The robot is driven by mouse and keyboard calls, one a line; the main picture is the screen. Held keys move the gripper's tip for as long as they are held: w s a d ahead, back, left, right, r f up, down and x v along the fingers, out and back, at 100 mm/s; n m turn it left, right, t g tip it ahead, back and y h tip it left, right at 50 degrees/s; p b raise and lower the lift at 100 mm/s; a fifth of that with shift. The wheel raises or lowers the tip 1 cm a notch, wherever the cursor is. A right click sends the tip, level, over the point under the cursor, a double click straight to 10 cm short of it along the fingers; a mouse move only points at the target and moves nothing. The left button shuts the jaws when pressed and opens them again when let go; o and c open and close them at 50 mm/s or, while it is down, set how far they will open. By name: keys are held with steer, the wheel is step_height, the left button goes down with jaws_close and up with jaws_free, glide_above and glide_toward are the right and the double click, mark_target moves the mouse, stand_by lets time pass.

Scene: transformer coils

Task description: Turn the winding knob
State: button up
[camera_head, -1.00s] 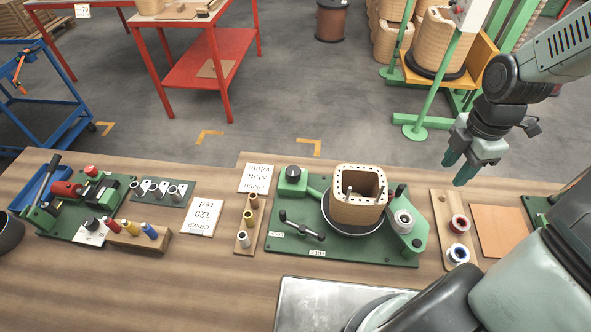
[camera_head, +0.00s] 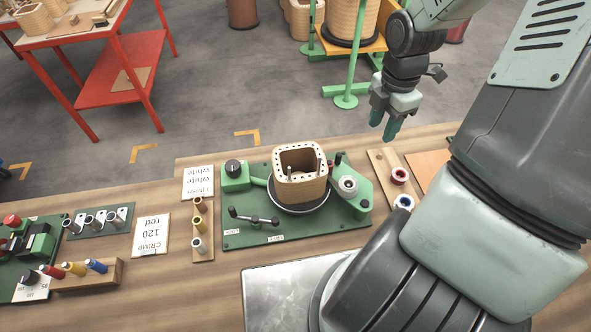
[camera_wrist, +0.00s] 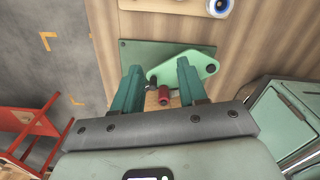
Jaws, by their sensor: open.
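The winding fixture is a green plate (camera_head: 235,239) on the bench, with a square tan coil former (camera_head: 299,190) on a round turntable. A black crank handle (camera_head: 253,218) lies at the front left. A red-and-black post (camera_head: 331,166) stands behind the former's right side. My gripper (camera_head: 383,126) is open and empty, up behind and right of the fixture, apart from it. In the wrist view its fingers (camera_wrist: 158,68) frame a red-tipped post (camera_wrist: 163,96) below; contact does not show.
A wooden rack with red and blue spools (camera_head: 400,176) lies right of the fixture. A rack of small bobbins (camera_head: 197,210) and label cards (camera_head: 151,236) lie left. A metal tray (camera_head: 270,290) is in front. My arm covers the right side.

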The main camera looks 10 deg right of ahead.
steer(key=shift+o, duration=0.5)
steer(key=o, duration=0.4)
steer(key=n, duration=0.7)
glide_toward(232, 165)
step_height(232, 165, down, 8)
steer(key=shift+f, duration=0.25)
steer(key=c, duration=1.1)
